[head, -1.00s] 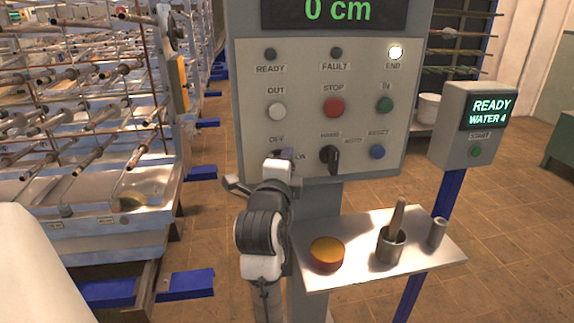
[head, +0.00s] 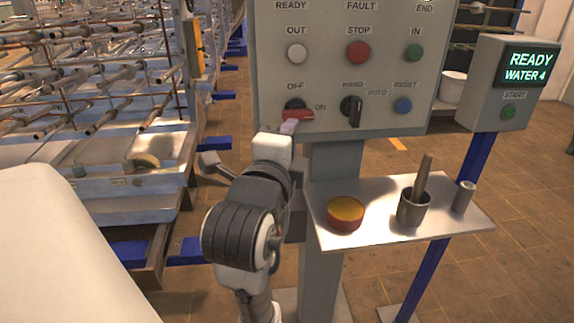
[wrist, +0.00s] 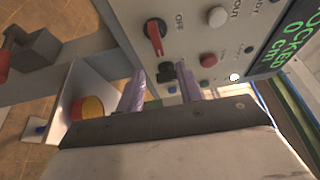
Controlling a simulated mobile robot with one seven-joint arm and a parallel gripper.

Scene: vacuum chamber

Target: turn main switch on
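The main switch (head: 298,114) is a red-handled rotary knob low on the left of the grey panel, marked OFF above and ON to its right. Its handle lies level, pointing right toward ON. In the wrist view the red switch (wrist: 155,36) stands clear of my fingers. My gripper (head: 289,127) is just below the switch in the head view. In the wrist view its two pale purple fingers (wrist: 160,72) are apart with nothing held, and the black selector knob shows beyond the gap. Whether a fingertip touches the switch cannot be told.
The black selector knob (head: 352,110) and blue reset button (head: 403,105) sit right of the switch. Below the panel, a metal shelf (head: 440,232) carries a red-orange round tin (head: 345,213), a mortar with pestle (head: 412,208) and a small cylinder (head: 463,197). A START box (head: 508,85) stands right.

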